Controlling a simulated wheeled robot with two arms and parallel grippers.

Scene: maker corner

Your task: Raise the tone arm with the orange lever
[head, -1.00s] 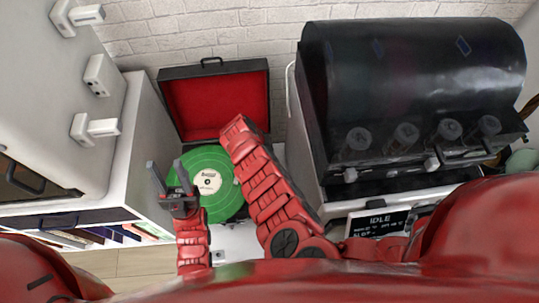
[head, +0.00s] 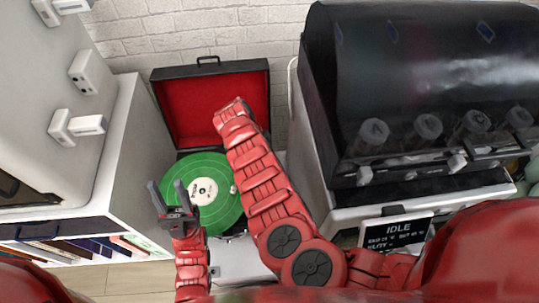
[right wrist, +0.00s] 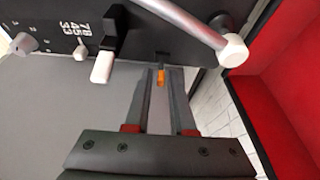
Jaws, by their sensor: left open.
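The record player is an open black case with a red-lined lid (head: 217,105) and a green record (head: 222,212) on its platter. The right wrist view shows the small orange lever (right wrist: 161,77) on the dark deck. My right gripper (right wrist: 163,72) is open, with its two fingertips on either side of the lever and a gap between them. The silver tone arm (right wrist: 190,18) with a white end (right wrist: 232,50) lies above and right of the lever. In the head view my right forearm covers part of the deck and hides its gripper. My left gripper (head: 166,192) is open and empty at the record's left edge.
A white-tipped control (right wrist: 102,65) and small knobs sit on the deck left of the lever. A black-hooded machine (head: 420,90) stands to the right, with a screen reading IDLE (head: 397,232). A white cabinet (head: 110,150) stands to the left.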

